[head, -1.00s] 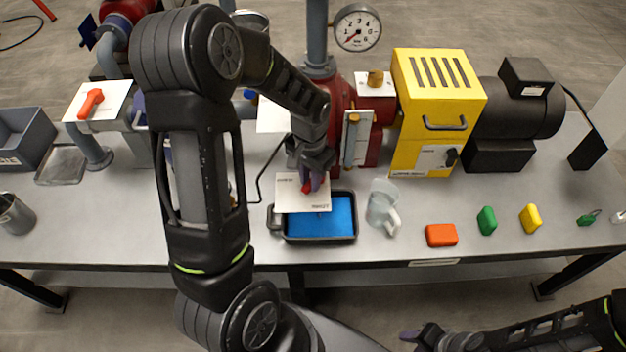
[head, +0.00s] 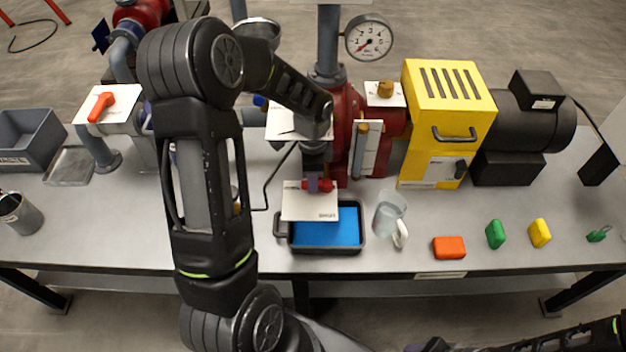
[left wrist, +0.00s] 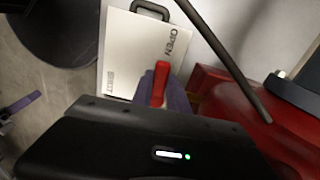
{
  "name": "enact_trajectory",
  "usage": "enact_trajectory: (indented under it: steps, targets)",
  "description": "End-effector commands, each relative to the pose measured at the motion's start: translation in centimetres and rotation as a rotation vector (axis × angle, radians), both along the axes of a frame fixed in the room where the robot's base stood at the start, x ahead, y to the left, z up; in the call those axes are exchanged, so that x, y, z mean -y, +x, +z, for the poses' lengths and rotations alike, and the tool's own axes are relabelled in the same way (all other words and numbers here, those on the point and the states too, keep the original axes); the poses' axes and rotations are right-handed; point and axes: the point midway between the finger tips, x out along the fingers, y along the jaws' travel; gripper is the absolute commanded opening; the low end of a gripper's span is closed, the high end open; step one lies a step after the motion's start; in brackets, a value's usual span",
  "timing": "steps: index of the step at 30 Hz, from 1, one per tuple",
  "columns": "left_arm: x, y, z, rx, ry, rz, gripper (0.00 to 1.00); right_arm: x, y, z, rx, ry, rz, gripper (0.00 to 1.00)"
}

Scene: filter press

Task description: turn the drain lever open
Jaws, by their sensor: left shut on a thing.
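The red drain lever (head: 327,186) sits at the back edge of a white label plate (head: 309,207), above the blue-filled tray. My left gripper (head: 317,184) comes down on it from above, with its purple fingers closed around it. In the left wrist view the red lever (left wrist: 160,82) stands out from beside a purple finger. The plate (left wrist: 142,50) shows the words OPEN and SHUT there. The fingers hide part of the lever, so its exact angle is hard to read. My right gripper (head: 432,346) is mostly cut off at the bottom edge.
A black tray with blue inside (head: 326,232) stands below the plate, with a clear jug (head: 391,214) to its right. A red pump body (head: 347,130) and yellow box (head: 449,115) stand behind. Orange (head: 449,247), green (head: 495,234) and yellow (head: 540,233) blocks lie at right.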

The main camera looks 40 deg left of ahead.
Motion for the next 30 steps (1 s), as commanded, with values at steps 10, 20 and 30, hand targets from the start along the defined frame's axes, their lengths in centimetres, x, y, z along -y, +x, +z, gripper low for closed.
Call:
enact_trajectory:
  steps: [10,20,30]
  targets:
    - [-0.17,0.26,0.05,0.002,0.000,-0.064,0.00,0.00,0.00,0.03,0.000,0.000,0.000,0.36]
    - [-0.17,0.26,0.06,0.002,0.002,-0.064,0.24,0.00,0.00,0.03,0.000,0.000,0.000,0.36]
    - [-0.14,0.22,0.02,0.001,0.001,-0.062,0.42,0.00,0.00,0.03,0.000,0.000,0.000,0.36]
